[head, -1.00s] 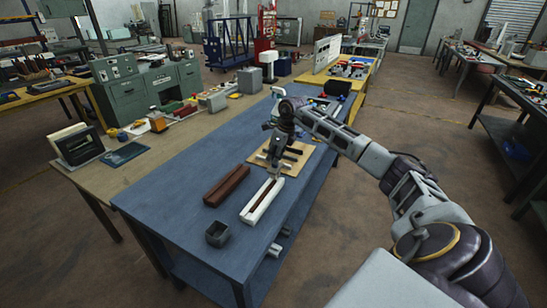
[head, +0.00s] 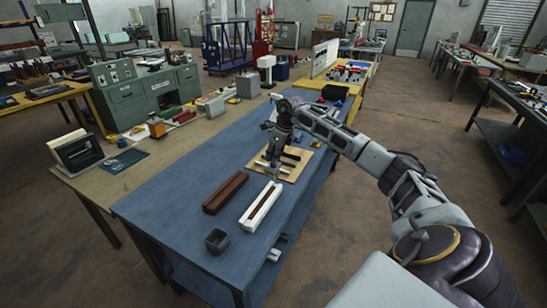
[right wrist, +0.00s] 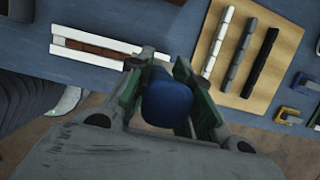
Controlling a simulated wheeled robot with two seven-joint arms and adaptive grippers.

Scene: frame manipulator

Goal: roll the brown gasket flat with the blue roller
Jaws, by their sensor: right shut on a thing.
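The brown gasket (head: 263,207) lies as a narrow strip along the white frame (head: 248,224) on the blue table. In the right wrist view the gasket (right wrist: 92,47) shows between the white frame's rails (right wrist: 72,34). My right gripper (head: 271,172) is beyond the frame's far end, near the wooden board. In the right wrist view my right gripper (right wrist: 160,72) is shut on the blue roller (right wrist: 167,100), which hides part of what lies below. Whether the roller touches anything cannot be told. My left gripper is not in view.
A dark brown grooved block (head: 225,191) lies left of the white frame. A dark grey open box (head: 217,240) stands in front of it. The wooden board (right wrist: 285,40) holds white, grey and black strips.

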